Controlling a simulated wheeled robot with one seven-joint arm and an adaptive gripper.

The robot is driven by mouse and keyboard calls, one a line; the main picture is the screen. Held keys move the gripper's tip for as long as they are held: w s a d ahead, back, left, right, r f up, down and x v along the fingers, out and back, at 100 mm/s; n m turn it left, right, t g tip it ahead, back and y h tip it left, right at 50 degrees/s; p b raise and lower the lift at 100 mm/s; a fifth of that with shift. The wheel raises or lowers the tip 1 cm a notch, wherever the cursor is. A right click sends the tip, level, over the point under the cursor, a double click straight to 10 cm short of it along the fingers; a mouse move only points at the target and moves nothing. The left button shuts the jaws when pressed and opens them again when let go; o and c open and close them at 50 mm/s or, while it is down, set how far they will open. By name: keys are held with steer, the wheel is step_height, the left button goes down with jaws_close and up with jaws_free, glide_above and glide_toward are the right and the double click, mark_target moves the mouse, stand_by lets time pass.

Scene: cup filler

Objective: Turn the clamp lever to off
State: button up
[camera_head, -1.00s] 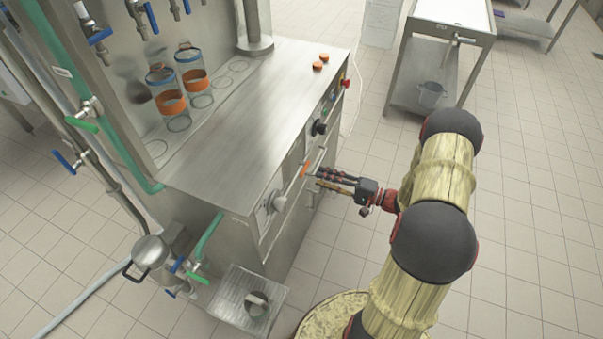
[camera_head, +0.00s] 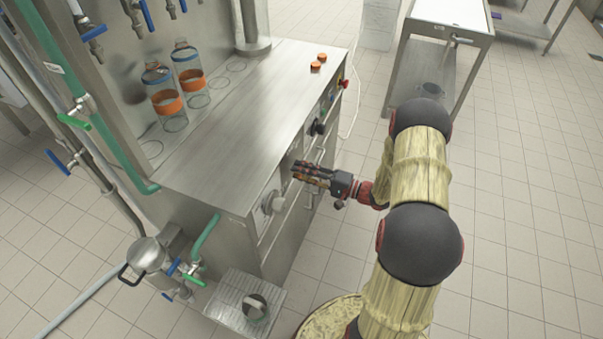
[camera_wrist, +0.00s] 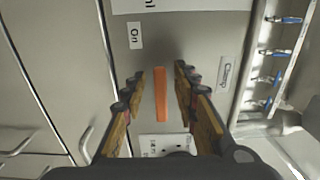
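The clamp lever (camera_wrist: 161,94) is a slim orange bar on the grey front panel, upright in the wrist view. My gripper (camera_wrist: 160,72) is open, with one finger on each side of the lever and gaps to both. A "Clamp" label (camera_wrist: 226,75) is right of the lever. An "On" label (camera_wrist: 135,36) is above and to its left. Another label, partly hidden, lies below the lever. In the head view my gripper (camera_head: 296,173) is at the machine's front panel, and its fingers hide the lever.
On the same panel are a pale round knob (camera_head: 272,203), a black knob (camera_head: 318,127) and a red button (camera_head: 343,84). Two glass jars with orange bands (camera_head: 167,101) stand on the machine. Two orange caps (camera_head: 316,66) lie on its top. Floor right of my arm is clear.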

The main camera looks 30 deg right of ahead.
mark_target(295, 155)
steer(key=shift+c, duration=1)
jaws_close()
steer(key=shift+r+m, duration=0.1)
steer(key=shift+m, duration=0.2)
steer(key=m+p, duration=0.1)
steer(key=r+m+p, duration=0.1)
steer(key=shift+m, duration=0.3)
steer(key=m+p, duration=0.1)
steer(key=r+m+p, duration=0.1)
steer(key=m, duration=0.1)
steer(key=m+p, duration=0.1)
steer(key=shift+w+d+r, duration=0.15)
steer(key=shift+w+d, duration=0.1)
steer(key=shift+d, duration=0.05)
steer(key=m+p, duration=0.1)
steer(key=m, duration=0.1)
steer(key=m+p, duration=0.1)
steer(key=m, duration=0.1)
steer(key=d+r+m+p, duration=0.1)
steer(key=m, duration=0.1)
steer(key=shift+w, duration=0.4)
steer(key=shift+w+d+m+p, duration=0.2)
steer(key=shift+m+p, duration=0.15)
steer(key=shift+m, duration=0.45)
steer(key=shift+w+d+m+p, duration=0.1)
steer(key=shift+d+m+p, duration=0.25)
steer(key=shift+m, duration=0.45)
steer(key=shift+w+d+m+p, duration=0.15)
steer(key=shift+m+p, duration=0.25)
steer(key=shift+m, duration=0.4)
